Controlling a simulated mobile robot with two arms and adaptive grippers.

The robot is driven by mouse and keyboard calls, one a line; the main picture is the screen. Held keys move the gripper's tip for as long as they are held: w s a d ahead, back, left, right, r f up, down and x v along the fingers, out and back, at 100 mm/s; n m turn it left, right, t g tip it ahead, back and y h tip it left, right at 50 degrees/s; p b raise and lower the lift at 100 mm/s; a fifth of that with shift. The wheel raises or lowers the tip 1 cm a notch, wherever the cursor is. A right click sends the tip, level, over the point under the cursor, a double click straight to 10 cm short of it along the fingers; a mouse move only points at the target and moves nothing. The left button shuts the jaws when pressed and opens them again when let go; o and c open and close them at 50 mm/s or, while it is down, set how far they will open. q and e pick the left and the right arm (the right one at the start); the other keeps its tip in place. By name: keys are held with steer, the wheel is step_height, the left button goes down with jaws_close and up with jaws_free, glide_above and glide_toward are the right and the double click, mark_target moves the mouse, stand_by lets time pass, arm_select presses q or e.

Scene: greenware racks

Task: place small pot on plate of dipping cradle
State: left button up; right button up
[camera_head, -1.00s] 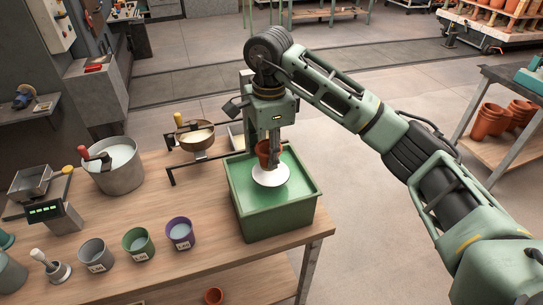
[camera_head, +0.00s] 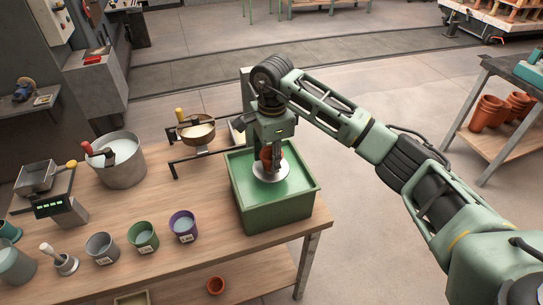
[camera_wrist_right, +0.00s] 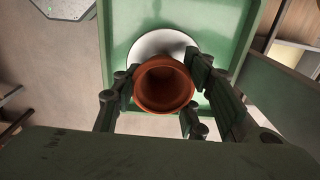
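The small terracotta pot (camera_head: 271,161) is upright over the round pale plate (camera_head: 260,173) of the dipping cradle, inside the green tub (camera_head: 275,219). My right gripper (camera_head: 271,151) comes down from above with its fingers on either side of the pot. In the right wrist view, the pot (camera_wrist_right: 164,86) is between the finger pads, its open mouth facing the camera, and the plate (camera_wrist_right: 152,42) shows behind it. The gripper looks shut on the pot. The pot's base is hidden, so I cannot tell whether it touches the plate. My left gripper is not in view.
A bowl on a stand (camera_head: 196,133) and a grey bucket (camera_head: 118,160) are left of the tub. Several small buckets, including a purple one (camera_head: 183,227), line the table front. Another pot (camera_head: 215,285) is on the lower shelf. Stacked pots (camera_head: 487,113) stand far right.

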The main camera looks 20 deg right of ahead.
steer(key=o, duration=0.4)
steer(key=shift+o, duration=0.2)
steer(key=shift+r, duration=0.25)
steer(key=shift+w+r, duration=0.1)
steer(key=shift+r, duration=0.1)
step_height(320, 180, up, 12)
steer(key=b, duration=0.3)
steer(key=shift+s+f+b, duration=0.2)
steer(key=shift+f+b, duration=0.05)
steer(key=shift+b, duration=0.1)
